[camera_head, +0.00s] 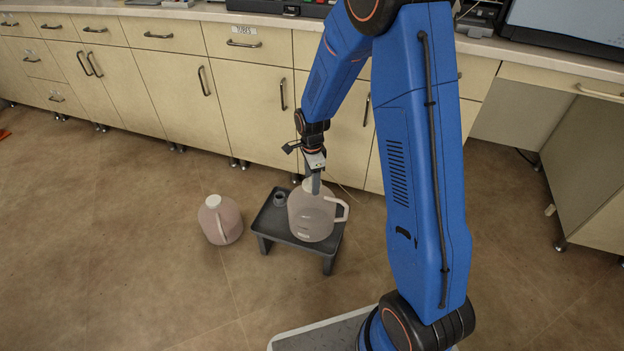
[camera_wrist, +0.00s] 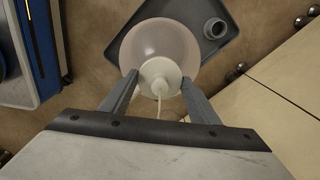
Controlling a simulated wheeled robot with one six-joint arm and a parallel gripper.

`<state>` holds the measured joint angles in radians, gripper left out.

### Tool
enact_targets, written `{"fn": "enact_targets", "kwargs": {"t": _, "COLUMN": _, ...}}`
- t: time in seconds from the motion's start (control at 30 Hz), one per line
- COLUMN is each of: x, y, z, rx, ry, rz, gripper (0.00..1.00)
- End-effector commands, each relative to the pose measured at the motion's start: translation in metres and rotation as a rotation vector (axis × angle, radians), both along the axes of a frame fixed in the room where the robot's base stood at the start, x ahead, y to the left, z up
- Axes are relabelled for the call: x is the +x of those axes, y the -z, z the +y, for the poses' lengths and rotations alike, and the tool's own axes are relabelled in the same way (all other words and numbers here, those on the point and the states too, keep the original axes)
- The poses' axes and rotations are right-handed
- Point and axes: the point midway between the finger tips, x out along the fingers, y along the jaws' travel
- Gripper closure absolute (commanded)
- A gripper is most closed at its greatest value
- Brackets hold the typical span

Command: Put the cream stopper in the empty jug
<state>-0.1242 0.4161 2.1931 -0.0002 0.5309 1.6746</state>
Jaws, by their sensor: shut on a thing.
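The empty jug (camera_head: 311,217) is pale, translucent and upright on a low dark stool (camera_head: 272,225), with its handle to the right. It also shows below my gripper in the wrist view (camera_wrist: 160,38). My gripper (camera_head: 316,186) points down at the jug's mouth. In the wrist view my gripper (camera_wrist: 159,77) has its fingers on either side of the round cream stopper (camera_wrist: 159,74), shut on it. A thin pale tube runs from the stopper toward the camera. The stopper covers the jug's mouth from above; I cannot tell how deep it sits in it.
A second jug (camera_head: 220,222), pinkish with a white cap, stands on the floor left of the stool. A small grey cup-like ring (camera_head: 280,199) sits on the stool's back left corner. Beige cabinets (camera_head: 176,95) stand close behind.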

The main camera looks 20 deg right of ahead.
Motion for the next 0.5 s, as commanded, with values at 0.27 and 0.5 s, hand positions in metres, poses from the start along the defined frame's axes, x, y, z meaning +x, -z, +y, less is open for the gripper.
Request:
{"fn": "enact_targets", "kwargs": {"t": 0.27, "x": -0.0003, "y": 0.0057, "z": 0.0000, "rx": 0.000, "ry": 0.000, "rz": 0.001, "gripper": 0.68}}
{"fn": "enact_targets", "kwargs": {"t": 0.5, "x": -0.0003, "y": 0.0089, "z": 0.0000, "rx": 0.000, "ry": 0.000, "rz": 0.001, "gripper": 0.68}}
